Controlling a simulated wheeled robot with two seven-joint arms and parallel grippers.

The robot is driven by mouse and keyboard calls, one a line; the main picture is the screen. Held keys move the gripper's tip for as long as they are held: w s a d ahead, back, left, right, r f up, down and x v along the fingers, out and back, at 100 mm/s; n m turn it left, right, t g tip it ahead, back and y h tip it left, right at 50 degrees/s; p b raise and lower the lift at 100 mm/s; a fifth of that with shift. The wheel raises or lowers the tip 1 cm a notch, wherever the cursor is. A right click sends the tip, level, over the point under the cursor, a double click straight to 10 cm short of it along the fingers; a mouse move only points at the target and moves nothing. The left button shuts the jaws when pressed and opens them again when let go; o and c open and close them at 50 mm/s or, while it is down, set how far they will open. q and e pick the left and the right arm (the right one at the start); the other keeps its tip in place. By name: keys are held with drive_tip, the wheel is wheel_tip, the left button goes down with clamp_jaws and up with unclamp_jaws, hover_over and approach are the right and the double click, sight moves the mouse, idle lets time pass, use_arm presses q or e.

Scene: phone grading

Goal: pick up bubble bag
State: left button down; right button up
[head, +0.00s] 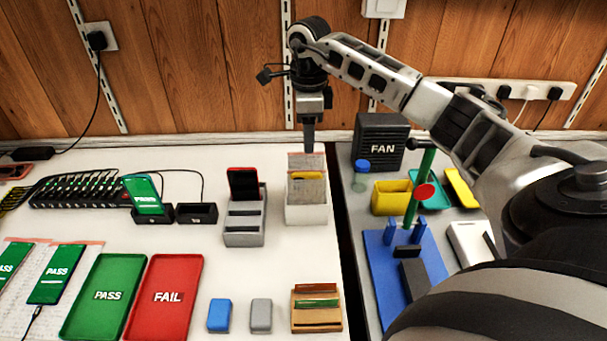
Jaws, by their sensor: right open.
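Bags (307,188) stand upright in a white holder (306,214) right of the table's middle; they look greyish and pinkish with a yellow strip, and I cannot tell which is the bubble bag. My right gripper (309,150) points straight down just above the bags' top edge, at the back of the holder. Its fingers are seen edge-on and look narrow; it is open, with nothing seen in it. Whether the fingertips touch the bags cannot be told. My left gripper is not in view.
A grey slotted rack (244,225) with a dark red-edged phone stands just left of the holder. A black FAN box (381,141), yellow bin (391,198) and green post (420,180) are to the right. Green PASS (104,300) and red FAIL (165,300) trays lie front left.

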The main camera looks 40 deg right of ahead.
drive_tip(key=b, duration=0.5)
approach(307, 185)
drive_tip(key=f, duration=0.3)
drive_tip(key=d+f, duration=0.1)
drive_tip(key=f, duration=0.1)
drive_tip(key=shift+w+f, duration=0.2)
drive_tip(key=shift+w, duration=0.2)
drive_tip(key=shift+f, duration=0.3)
wheel_tip(307, 185, down, 5)
drive_tip(key=b, duration=0.4)
drive_tip(key=shift+a+f+b, duration=0.1)
drive_tip(key=shift+b, duration=0.25)
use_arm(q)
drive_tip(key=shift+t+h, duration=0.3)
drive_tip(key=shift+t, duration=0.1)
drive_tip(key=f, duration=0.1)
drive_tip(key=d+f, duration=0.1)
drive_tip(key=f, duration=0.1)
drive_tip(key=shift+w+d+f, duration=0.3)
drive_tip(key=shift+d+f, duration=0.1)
use_arm(e)
clamp_jaws()
